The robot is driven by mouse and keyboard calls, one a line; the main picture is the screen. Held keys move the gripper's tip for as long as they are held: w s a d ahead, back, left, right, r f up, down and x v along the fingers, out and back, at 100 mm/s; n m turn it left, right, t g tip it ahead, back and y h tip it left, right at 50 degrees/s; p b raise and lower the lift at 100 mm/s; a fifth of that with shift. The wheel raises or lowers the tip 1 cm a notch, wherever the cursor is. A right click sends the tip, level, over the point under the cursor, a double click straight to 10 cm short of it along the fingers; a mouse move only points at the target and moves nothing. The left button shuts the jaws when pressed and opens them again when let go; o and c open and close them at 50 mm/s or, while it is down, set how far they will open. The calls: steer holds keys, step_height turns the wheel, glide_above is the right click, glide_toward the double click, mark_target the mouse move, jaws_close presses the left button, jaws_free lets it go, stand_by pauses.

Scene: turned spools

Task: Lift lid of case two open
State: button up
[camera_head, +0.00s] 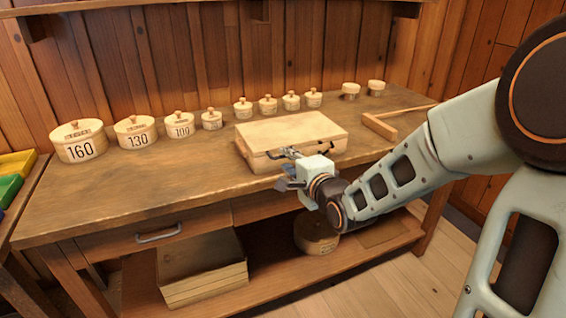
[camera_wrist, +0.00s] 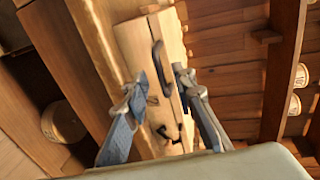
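A light wooden case (camera_head: 292,130) lies on the workbench with its lid (camera_head: 290,127) down. No number is readable on it. In the wrist view the case (camera_wrist: 133,45) appears turned on end, with a dark handle (camera_wrist: 157,60) and dark latch fittings (camera_wrist: 162,132) on its front. My gripper (camera_head: 285,153) is at the case's front side. In the wrist view my gripper (camera_wrist: 160,74) has its two fingers spread apart, one on each side of the handle area, with nothing clamped between them. I cannot tell whether a fingertip touches the case.
Several lidded round boxes, among them one marked 160 (camera_head: 80,141), line the back of the workbench (camera_head: 130,185). A wooden square tool (camera_head: 385,124) lies right of the case. A wooden box (camera_head: 203,268) and a round box (camera_head: 316,236) stand on the lower shelf.

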steer(key=shift+b+x, duration=0.4)
steer(key=shift+x, duration=1.55)
steer(key=shift+c, duration=0.4)
jaws_close()
